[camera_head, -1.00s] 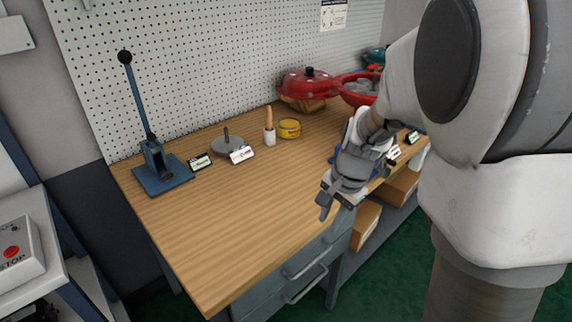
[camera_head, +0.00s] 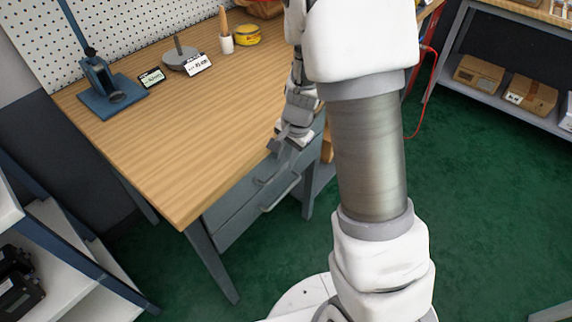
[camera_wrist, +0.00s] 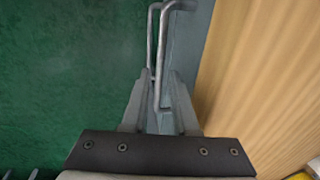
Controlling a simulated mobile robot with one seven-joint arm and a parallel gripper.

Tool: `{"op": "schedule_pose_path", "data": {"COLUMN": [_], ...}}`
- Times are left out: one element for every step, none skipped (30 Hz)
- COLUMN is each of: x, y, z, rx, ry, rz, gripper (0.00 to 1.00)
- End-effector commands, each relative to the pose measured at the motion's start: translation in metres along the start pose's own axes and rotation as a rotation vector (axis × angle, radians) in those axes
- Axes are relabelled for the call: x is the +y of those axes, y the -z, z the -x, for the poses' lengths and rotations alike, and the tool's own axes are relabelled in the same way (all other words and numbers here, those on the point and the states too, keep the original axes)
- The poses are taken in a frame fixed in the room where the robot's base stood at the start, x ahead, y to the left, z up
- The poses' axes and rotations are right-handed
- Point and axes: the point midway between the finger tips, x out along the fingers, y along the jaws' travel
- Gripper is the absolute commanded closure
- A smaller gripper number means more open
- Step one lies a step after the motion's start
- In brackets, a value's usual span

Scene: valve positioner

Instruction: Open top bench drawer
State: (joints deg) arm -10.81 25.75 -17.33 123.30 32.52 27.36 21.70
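The top bench drawer (camera_head: 236,200) is a grey-blue front under the wooden bench top, and it looks shut. Its metal bar handle (camera_head: 272,168) is near my gripper (camera_head: 282,148), which points down at the bench's front edge. In the wrist view my gripper (camera_wrist: 161,78) has its two fingers apart. The top handle (camera_wrist: 164,50) runs lengthwise in the gap between them, with space on both sides. Whether the bar is at fingertip depth is hard to tell. A second, lower handle (camera_head: 281,193) lies below, and it also shows in the wrist view (camera_wrist: 150,40).
The wooden bench top (camera_head: 180,130) overhangs beside my gripper. On it stand a blue lever press (camera_head: 108,90), a grey disc (camera_head: 182,57) and a yellow tin (camera_head: 247,35). Green floor (camera_head: 265,250) is clear in front of the drawers. A white shelf (camera_head: 60,240) stands at lower left.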

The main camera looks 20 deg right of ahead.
Motion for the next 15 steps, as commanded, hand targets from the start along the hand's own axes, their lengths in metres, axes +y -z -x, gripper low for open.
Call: {"op": "schedule_pose_path", "data": {"x": [0.0003,0.0001,0.0,-0.0001,-0.0002,-0.0003,-0.0004,-0.0004,-0.0005,-0.0005,-0.0006,-0.0005,-0.0005,-0.0005,-0.0005], "y": [0.0003,0.0003,0.0002,0.0002,0.0001,0.0001,0.0001,0.0001,0.0,0.0,0.0,0.0,0.0,0.0,0.0], "z": [-0.0079,-0.0102,-0.0127,-0.0141,-0.0151,-0.016,-0.0163,-0.0165,-0.0165,-0.0164,-0.0162,-0.0161,-0.0161,-0.0161,-0.0161], "rx": [0.0,0.001,0.0,0.0,0.0,0.0,0.0,0.0,0.0,0.0,0.0,0.0,0.0,0.0,0.0], "ry": [0.0,0.001,0.001,0.001,0.001,0.001,0.001,0.001,0.001,0.001,0.001,0.001,0.001,0.001,0.001], "rz": [0.0,0.0,0.0,0.0,0.0,0.001,0.001,0.001,0.001,0.001,0.001,0.001,0.001,0.001,0.001], "gripper": [0.73,0.73,0.73,0.73,0.73,0.73,0.73,0.73,0.73,0.73,0.73,0.73,0.73,0.73,0.78]}}
